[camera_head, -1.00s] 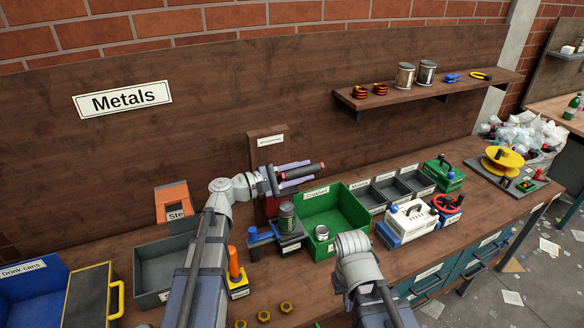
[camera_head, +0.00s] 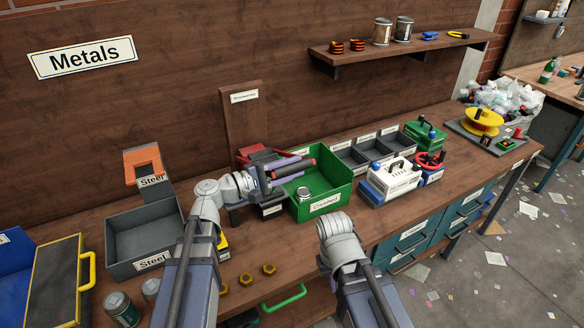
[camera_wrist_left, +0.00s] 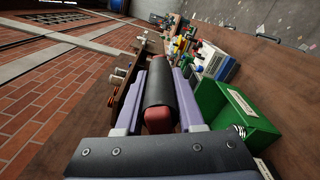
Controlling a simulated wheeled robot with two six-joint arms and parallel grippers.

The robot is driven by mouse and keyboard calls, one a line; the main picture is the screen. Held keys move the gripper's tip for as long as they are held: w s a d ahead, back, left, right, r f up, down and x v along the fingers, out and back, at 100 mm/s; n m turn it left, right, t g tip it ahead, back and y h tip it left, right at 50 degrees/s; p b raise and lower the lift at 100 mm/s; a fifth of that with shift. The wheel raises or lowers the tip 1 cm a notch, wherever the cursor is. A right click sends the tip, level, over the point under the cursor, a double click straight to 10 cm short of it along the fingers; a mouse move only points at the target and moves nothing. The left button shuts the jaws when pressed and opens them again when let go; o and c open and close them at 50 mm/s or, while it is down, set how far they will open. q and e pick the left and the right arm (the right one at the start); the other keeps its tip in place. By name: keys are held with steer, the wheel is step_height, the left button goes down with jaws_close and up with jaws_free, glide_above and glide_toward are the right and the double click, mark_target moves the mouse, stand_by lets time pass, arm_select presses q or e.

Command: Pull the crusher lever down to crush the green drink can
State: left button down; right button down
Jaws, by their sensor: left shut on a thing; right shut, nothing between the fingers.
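My left gripper (camera_head: 290,170) is shut on the crusher lever's black grip with red ends (camera_head: 299,168). In the left wrist view the lever grip (camera_wrist_left: 160,88) lies between the two pale purple fingers. The crusher (camera_head: 262,156) has a red part behind my gripper and a dark base, mostly covered by my arm. The green drink can is hidden behind my gripper and cannot be made out. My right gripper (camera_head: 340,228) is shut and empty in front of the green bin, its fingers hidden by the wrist.
The green Crushed bin (camera_head: 326,202) holds a silver can piece (camera_head: 304,194). A grey Steel bin (camera_head: 150,232) and a blue bin stand left. Two cans (camera_head: 122,309) stand at the lower left. A white-and-blue box (camera_head: 392,180) stands right.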

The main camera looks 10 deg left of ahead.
mark_target(270, 176)
arm_select(q)
steer(key=c, duration=0.5)
jaws_free()
steer(key=shift+a, duration=0.1)
steer(key=shift+v, duration=3.85)
steer(key=shift+v, duration=4.55)
steer(key=shift+s, duration=0.1)
